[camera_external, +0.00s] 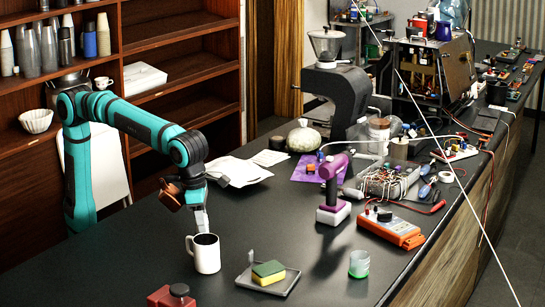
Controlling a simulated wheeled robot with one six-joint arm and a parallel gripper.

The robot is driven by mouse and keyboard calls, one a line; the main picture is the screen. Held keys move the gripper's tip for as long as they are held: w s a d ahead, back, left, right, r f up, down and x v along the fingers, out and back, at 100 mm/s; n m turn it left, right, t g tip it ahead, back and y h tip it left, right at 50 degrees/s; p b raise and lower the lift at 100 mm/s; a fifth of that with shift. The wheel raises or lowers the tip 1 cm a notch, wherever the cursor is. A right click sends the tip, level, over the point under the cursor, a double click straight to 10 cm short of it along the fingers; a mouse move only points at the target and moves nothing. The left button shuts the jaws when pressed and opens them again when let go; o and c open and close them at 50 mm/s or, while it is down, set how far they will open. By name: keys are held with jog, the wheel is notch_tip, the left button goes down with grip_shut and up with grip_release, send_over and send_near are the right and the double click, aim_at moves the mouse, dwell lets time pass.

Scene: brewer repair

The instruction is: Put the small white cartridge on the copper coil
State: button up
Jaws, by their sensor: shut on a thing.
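My gripper (202,218) points down just behind the white mug (206,256) on the dark counter. It is shut on a small pale thing, but the fingers and the thing blend together at this size. I cannot tell for sure whether this is the small white cartridge. The mug stands upright, with a dark inside, and overlaps the gripper's lower end in the picture. A brown, copper-toned rounded part (172,195) shows beside my wrist; I cannot tell what it is. I cannot make out the copper coil for certain.
On the counter (130,270) are a tray (283,287) with a sponge (268,272), a green cup (359,264), a red object (171,297), a purple tool (333,190) and an orange meter (391,227). Electronics (388,182) and a grinder (335,88) stand farther back. Bare counter lies left of the mug.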

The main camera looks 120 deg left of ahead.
jog(key=o, duration=1)
jog(key=shift+f, duration=0.1)
jog(key=r, duration=0.8)
jog(key=s+r, duration=0.1)
jog(key=r, duration=0.3)
jog(key=shift+s+d+r, duration=0.1)
jog(key=shift+d, duration=0.3)
